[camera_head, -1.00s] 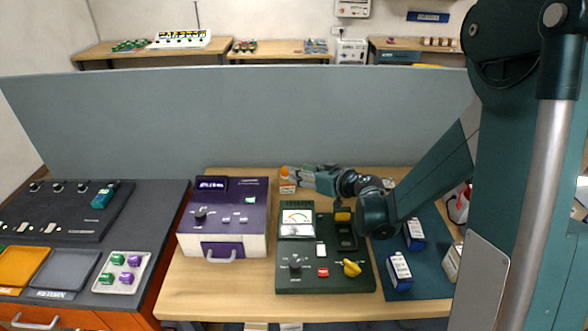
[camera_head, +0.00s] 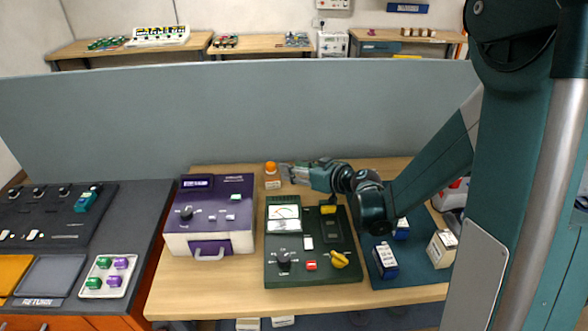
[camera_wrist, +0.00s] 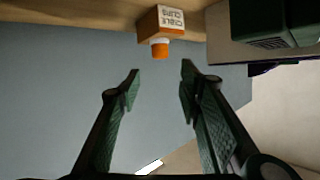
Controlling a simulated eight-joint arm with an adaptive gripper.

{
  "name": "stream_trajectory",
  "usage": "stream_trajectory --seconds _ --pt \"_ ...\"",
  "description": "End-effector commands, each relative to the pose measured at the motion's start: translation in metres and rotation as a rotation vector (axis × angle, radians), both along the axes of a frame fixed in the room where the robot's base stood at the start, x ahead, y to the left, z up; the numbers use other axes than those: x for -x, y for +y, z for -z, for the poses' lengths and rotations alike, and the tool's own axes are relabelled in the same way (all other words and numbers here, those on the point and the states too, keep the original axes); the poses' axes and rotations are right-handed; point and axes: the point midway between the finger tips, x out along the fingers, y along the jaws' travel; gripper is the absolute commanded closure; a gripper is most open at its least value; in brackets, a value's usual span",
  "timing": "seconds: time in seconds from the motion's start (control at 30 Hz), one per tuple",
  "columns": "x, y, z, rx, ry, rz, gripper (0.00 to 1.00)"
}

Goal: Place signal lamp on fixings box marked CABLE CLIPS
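The signal lamp (camera_head: 270,167), with an orange dome and a pale base band, stands upright on the fixings box (camera_head: 272,183) beyond the instruments. In the wrist view, the lamp (camera_wrist: 159,51) and the wooden-sided box (camera_wrist: 150,24) appear upside down, and the box label reads CABLE CLIPS. The lamp's base rests against the box top. My gripper (camera_head: 284,172) is just right of the lamp in the head view. In the wrist view my gripper (camera_wrist: 160,74) has its fingers spread, nothing between them, and the lamp is beyond the fingertips.
A purple-topped instrument (camera_head: 222,205) stands left of the box. A dark green meter panel (camera_head: 300,266) lies in front. Blue boxes (camera_head: 385,261) and a pale box (camera_head: 442,248) stand at the right. A grey partition (camera_head: 200,120) rises behind the wooden table (camera_head: 215,295).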

Motion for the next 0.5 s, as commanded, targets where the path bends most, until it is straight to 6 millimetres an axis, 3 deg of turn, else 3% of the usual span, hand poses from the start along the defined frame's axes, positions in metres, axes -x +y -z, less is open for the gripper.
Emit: stream_trajectory --seconds 0.5 --pt "0.0092 -0.0015 -0.0084 0.010 0.025 0.007 0.64"
